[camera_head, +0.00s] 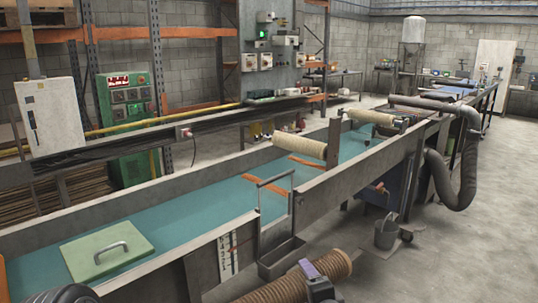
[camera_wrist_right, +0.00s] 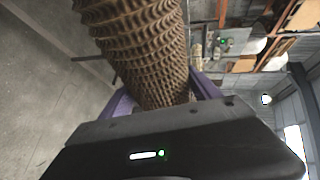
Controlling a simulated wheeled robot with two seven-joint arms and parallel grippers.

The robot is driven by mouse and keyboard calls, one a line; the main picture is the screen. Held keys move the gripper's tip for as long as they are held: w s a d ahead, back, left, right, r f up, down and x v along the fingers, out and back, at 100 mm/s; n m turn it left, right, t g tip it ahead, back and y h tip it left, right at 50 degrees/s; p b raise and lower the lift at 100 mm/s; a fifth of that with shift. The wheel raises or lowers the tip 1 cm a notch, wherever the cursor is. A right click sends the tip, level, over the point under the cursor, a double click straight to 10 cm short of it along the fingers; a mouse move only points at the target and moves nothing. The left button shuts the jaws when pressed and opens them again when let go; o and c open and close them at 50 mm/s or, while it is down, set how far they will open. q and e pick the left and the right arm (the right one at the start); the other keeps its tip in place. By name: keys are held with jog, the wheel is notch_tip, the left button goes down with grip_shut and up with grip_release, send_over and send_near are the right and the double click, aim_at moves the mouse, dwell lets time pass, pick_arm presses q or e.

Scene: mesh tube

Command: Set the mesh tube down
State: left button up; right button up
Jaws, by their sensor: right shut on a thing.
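The mesh tube (camera_head: 278,291) is a brown, ribbed cylinder at the bottom of the head view, lying at a slant beside the near wall of the trough. My right gripper (camera_head: 313,272), with purple fingers, is shut on it near its right end. In the right wrist view the tube (camera_wrist_right: 140,45) runs up and away from between the purple fingers (camera_wrist_right: 165,100). The tube's lower left part is cut off by the head view's edge. I cannot tell whether anything supports it from below. My left gripper is not in view.
A long trough with a teal bed (camera_head: 185,215) runs from lower left to back right. A green lid with a handle (camera_head: 108,250) lies on it. A small metal tray (camera_head: 282,258) hangs on its near side. A bucket (camera_head: 386,232) and a grey hose (camera_head: 468,170) are to the right.

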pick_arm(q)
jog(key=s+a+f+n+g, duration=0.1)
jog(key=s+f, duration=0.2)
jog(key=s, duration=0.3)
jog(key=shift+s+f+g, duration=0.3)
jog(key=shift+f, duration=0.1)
pick_arm(e)
jog(key=d+f+m+h, duration=0.2)
jog(key=d+f, duration=0.2)
jog(key=d, duration=0.6)
jog(key=shift+s+d+f+h, duration=0.2)
jog(key=shift+f+h, duration=0.1)
jog(key=shift+f, duration=0.05)
jog(key=v, duration=0.5)
jog(key=shift+s+r, duration=0.15)
jog(key=shift+r, duration=0.05)
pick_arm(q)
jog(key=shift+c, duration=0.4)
